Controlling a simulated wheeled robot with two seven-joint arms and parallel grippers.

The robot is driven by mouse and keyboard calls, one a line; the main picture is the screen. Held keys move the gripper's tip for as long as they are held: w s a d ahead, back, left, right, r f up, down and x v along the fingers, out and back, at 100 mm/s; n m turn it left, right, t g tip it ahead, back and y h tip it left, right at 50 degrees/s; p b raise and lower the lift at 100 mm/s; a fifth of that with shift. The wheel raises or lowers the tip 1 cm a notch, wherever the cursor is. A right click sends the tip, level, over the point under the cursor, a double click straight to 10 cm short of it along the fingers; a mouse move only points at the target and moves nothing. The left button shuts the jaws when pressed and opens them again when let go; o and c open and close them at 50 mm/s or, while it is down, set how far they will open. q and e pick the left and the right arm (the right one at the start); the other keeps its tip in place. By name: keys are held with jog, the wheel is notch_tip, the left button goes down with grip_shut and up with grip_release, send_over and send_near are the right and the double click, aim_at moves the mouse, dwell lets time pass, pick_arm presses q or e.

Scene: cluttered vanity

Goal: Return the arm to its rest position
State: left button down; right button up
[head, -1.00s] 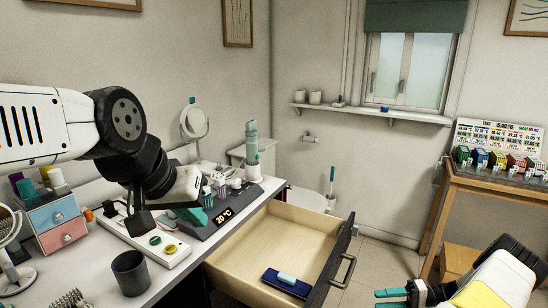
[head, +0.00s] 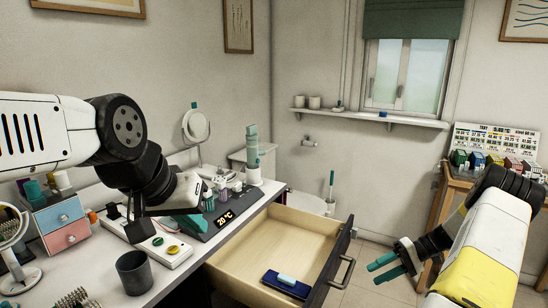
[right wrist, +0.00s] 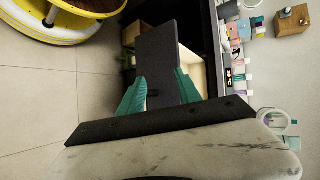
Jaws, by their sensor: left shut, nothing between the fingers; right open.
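My left arm reaches in over the vanity top in the head view. My left gripper (head: 180,222) is shut and empty, low beside the dark unit with the lit temperature display. My right gripper (head: 383,262) is at the lower right, right of the open drawer and clear of it. Its teal fingers are open with nothing held. The same fingers show in the right wrist view (right wrist: 158,97), with the dark drawer front (right wrist: 158,62) beyond and between them.
The drawer (head: 270,240) stands open with a blue case (head: 287,284) inside. A wooden stand (head: 436,215) is behind my right arm. Floor beside the drawer is free.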

jog(key=s+a+r+n+h, duration=0.15)
jog(key=a+r+h, duration=0.35)
jog(key=r, duration=0.7)
jog(key=s+a+r+h, duration=0.25)
jog(key=a+r, duration=0.35)
jog(key=r, duration=0.6)
jog(key=s+a+r+t+h, duration=0.1)
jog(key=s+a+r+t, duration=0.2)
jog(key=s, duration=0.5)
jog(key=s+a+r+t+h, duration=0.1)
jog(key=s+a+r+t, duration=0.3)
jog(key=s+r, duration=0.2)
jog(key=shift+s+a, duration=0.25)
jog(key=shift+s, duration=0.65)
